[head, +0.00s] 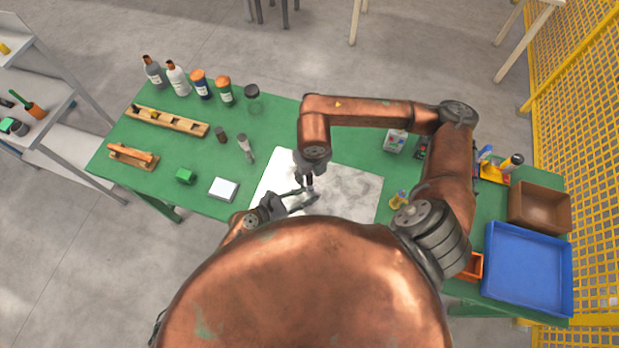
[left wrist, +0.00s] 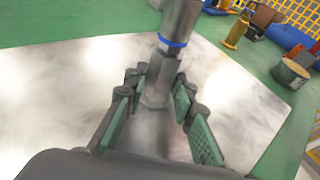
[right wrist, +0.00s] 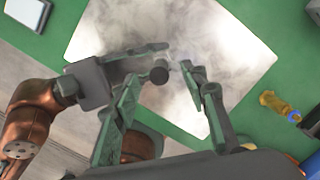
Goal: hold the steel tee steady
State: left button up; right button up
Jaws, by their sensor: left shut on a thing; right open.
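The steel tee (left wrist: 158,82) stands on the pale mat (left wrist: 60,90), between the green-padded fingers of my left gripper (left wrist: 160,88), which is shut on it. A grey cylinder with a blue ring (left wrist: 176,30) rises above the tee; whether it is joined to it I cannot tell. My right gripper (right wrist: 163,80) is open, with its fingers on either side of a dark round end (right wrist: 158,76), seen from above. In the head view the left gripper (head: 290,198) and right gripper (head: 308,178) meet over the mat, and the tee is mostly hidden.
Several bottles (head: 202,84) stand at the back left. A yellow fitting (right wrist: 280,106) lies right of the mat. A blue tray (head: 527,270) and a brown box (head: 540,208) are at the far right.

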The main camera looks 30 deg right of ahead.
jog(key=r, duration=0.5)
jog(key=shift+s+a+r, duration=0.1)
jog(key=shift+s, duration=0.2)
pick_arm(q)
jog(key=o, duration=0.9)
jog(key=shift+o, duration=0.2)
jog(key=shift+a, duration=0.1)
